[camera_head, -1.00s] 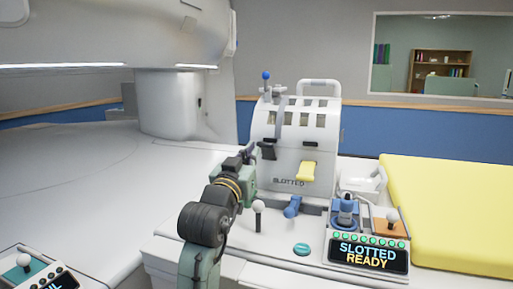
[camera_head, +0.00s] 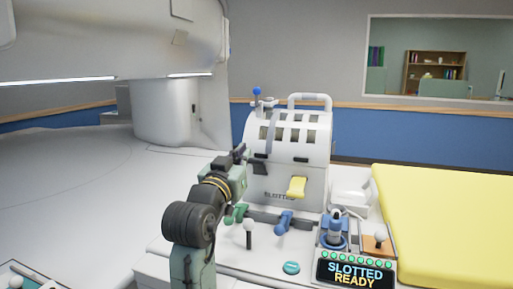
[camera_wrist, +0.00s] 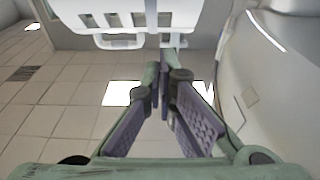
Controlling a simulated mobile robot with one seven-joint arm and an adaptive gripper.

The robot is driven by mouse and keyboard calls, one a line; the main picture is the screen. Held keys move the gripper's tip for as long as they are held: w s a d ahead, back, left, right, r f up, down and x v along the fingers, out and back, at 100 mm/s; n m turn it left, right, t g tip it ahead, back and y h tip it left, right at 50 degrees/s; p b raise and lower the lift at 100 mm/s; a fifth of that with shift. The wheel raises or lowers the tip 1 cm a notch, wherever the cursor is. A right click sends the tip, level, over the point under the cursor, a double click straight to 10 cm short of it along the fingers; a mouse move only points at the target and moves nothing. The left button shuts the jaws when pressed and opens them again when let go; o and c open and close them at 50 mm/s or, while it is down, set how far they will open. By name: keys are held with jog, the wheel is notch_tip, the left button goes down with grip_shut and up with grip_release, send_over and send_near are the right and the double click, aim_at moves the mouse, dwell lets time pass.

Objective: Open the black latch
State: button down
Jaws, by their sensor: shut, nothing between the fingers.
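The black latch (camera_head: 260,168) is a small dark tab on the left front of the white slotted housing (camera_head: 313,146). It shows just right of my gripper in the head view, with its left part close to or behind the fingers. My gripper (camera_head: 241,152) is shut and empty in front of the housing's left side. I cannot tell whether it touches the latch. In the wrist view the purple-padded fingers (camera_wrist: 165,65) converge at their tips, below a white slotted part (camera_wrist: 140,14). The latch cannot be made out there.
Blue (camera_head: 284,222) and green (camera_head: 236,213) handles, a white-knobbed lever (camera_head: 249,232) and a joystick (camera_head: 336,227) stand below. A display (camera_head: 355,274) reads SLOTTED READY. A yellow pad (camera_head: 440,225) lies right.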

notch_tip(320, 180, up, 2)
jog(key=p, duration=0.4)
send_over(257, 160)
jog(key=shift+s+a+f+p, duration=0.1)
jog(key=shift+s+f, duration=0.2)
jog(key=shift+f, duration=0.4)
jog(key=shift+s+a+f+p, duration=0.1)
jog(key=shift+s+f, duration=0.15)
jog(key=shift+f, duration=0.5)
jog(key=shift+s+a+f+p, duration=0.1)
jog(key=shift+s+f, duration=0.2)
jog(key=shift+f, duration=0.4)
jog(key=s+f+b, duration=0.1)
jog(key=b, duration=0.1)
jog(key=s+f+b, duration=0.1)
jog(key=f, duration=0.1)
jog(key=shift+s+a+f+b, duration=0.2)
jog(key=shift+s+a+b, duration=0.05)
jog(key=shift+a+b, duration=0.15)
jog(key=shift+r, duration=0.3)
